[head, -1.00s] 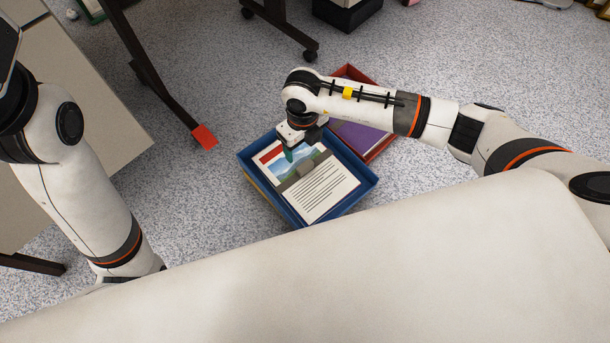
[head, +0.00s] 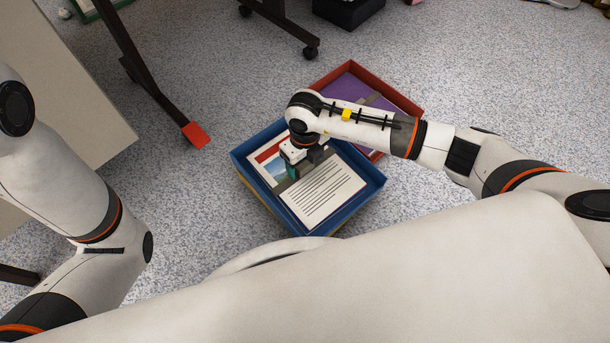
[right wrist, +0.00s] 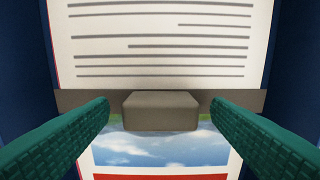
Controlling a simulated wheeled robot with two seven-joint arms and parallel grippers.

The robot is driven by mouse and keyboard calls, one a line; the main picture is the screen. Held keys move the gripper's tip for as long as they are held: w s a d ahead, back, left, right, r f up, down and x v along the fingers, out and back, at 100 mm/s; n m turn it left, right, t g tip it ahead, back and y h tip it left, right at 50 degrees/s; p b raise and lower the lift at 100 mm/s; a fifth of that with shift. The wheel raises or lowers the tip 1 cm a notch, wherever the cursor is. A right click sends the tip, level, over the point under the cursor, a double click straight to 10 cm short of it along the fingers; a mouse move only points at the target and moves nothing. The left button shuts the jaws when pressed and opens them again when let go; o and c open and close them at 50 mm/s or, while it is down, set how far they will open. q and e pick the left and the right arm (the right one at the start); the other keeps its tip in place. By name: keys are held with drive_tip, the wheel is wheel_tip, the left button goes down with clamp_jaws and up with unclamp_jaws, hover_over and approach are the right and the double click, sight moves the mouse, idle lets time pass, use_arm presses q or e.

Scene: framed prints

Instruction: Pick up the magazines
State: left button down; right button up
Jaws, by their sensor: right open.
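A magazine (head: 325,193) with printed text lines and a landscape picture lies in a blue tray (head: 346,216) on the floor. A grey band with a raised grey block (right wrist: 160,110) crosses it. My right gripper (head: 297,172) is over the band, partly hiding it and the picture. In the right wrist view its green fingers (right wrist: 160,118) are open, one on each side of the block, with gaps to it. A purple magazine (head: 349,92) with a grey band lies in a red tray (head: 393,92) behind, partly hidden by my right arm. My left gripper is out of view.
A dark table leg with a red end (head: 195,135) stands left of the trays. A wheeled dark stand (head: 284,27) and a black box (head: 348,12) are at the back. Speckled floor is clear to the right.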

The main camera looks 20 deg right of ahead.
drive_tip(key=shift+r, duration=0.1)
clamp_jaws()
idle(0.3)
